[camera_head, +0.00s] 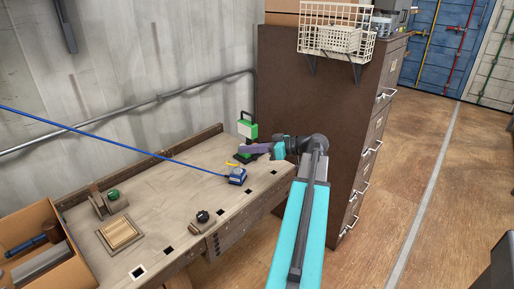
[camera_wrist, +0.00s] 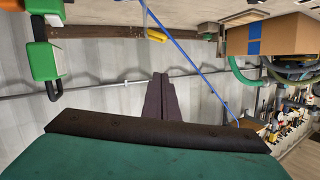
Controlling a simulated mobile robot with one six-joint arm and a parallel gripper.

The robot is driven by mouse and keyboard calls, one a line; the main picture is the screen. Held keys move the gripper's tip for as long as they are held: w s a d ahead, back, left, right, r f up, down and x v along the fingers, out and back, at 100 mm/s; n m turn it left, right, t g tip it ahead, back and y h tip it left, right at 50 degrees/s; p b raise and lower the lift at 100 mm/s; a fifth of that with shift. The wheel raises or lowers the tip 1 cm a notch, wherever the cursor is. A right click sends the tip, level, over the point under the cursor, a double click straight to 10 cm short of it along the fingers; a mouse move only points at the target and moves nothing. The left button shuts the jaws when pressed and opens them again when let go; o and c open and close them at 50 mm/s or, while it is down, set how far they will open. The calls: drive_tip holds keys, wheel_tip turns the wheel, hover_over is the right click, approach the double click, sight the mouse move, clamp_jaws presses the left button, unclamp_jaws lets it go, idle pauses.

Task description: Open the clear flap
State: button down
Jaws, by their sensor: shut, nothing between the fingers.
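A green and white device (camera_head: 247,130) stands at the back right of the workbench, close to the wall. I cannot make out a clear flap for certain in either view. My gripper (camera_head: 248,148) has purple fingers and is just in front of the device, over the bench. Its fingers are together and empty in the wrist view (camera_wrist: 160,80). In the head view they partly overlap the device's lower part; I cannot tell whether they touch it.
A blue object (camera_head: 237,177) with a blue cable lies on the workbench (camera_head: 160,200). A cardboard box (camera_head: 50,232) is at the lower left. Open floor lies to the right.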

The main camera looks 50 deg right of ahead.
drive_tip(key=w+a+f+p, duration=0.1)
drive_tip(key=w+a+f, duration=0.1)
drive_tip(key=f, duration=0.3)
drive_tip(key=shift+w, duration=0.6)
drive_tip(key=shift+a+f, duration=0.1)
drive_tip(key=shift+a, duration=0.05)
drive_tip(key=a+n+b, duration=0.1)
drive_tip(key=b, duration=0.4)
drive_tip(key=s+a+f+n+h+b, duration=0.1)
drive_tip(key=b, duration=0.4)
drive_tip(key=shift+a+f+n, duration=0.15)
drive_tip(key=shift+a+n, duration=0.1)
drive_tip(key=shift+n, duration=0.05)
drive_tip(key=shift+a+b, duration=0.15)
drive_tip(key=shift+b, duration=0.25)
idle(0.5)
